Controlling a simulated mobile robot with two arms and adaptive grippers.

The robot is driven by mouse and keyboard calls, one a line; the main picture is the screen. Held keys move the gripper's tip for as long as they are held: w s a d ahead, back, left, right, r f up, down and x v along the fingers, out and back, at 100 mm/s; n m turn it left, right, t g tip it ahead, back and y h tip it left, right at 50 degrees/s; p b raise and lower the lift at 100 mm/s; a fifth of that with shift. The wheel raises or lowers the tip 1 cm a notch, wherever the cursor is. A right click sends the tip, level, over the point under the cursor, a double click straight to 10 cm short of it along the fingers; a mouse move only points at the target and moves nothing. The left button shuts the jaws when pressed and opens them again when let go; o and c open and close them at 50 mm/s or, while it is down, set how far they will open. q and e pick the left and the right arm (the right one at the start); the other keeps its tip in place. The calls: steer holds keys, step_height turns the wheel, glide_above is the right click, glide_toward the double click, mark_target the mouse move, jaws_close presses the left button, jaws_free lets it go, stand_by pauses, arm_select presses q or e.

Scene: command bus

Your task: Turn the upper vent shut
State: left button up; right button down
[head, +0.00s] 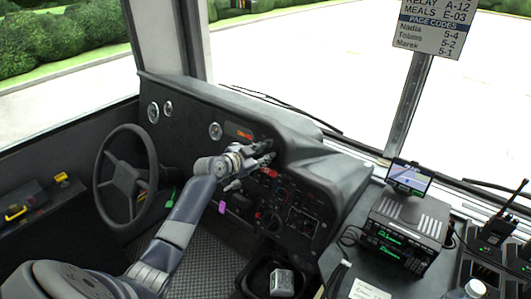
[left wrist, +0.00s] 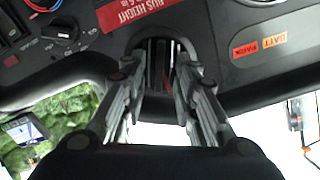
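The upper vent (left wrist: 160,62) is a dark slatted outlet in the dash, in the middle of the left wrist view; its slats run up and down in that picture. My left gripper (left wrist: 160,72) has its two fingers apart, one on each side of the vent, with the tips close to its edges. I cannot tell whether they touch it. In the head view my left gripper (head: 265,158) is at the dash right of the steering wheel, and the vent is not clearly seen there. My right gripper is not in view.
The steering wheel (head: 126,181) stands left of my arm. Knobs and switches (head: 290,205) fill the panel below the gripper. A radio unit (head: 405,232) with a small screen (head: 409,178) sits on the right counter.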

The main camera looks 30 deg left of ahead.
arm_select(q)
steer(key=shift+w+f, duration=0.1)
steer(key=shift+w, duration=0.3)
steer(key=shift+w+d+f, duration=0.1)
steer(key=shift+w+f, duration=0.1)
steer(key=shift+w, duration=0.2)
steer(key=shift+c, duration=0.9)
jaws_close()
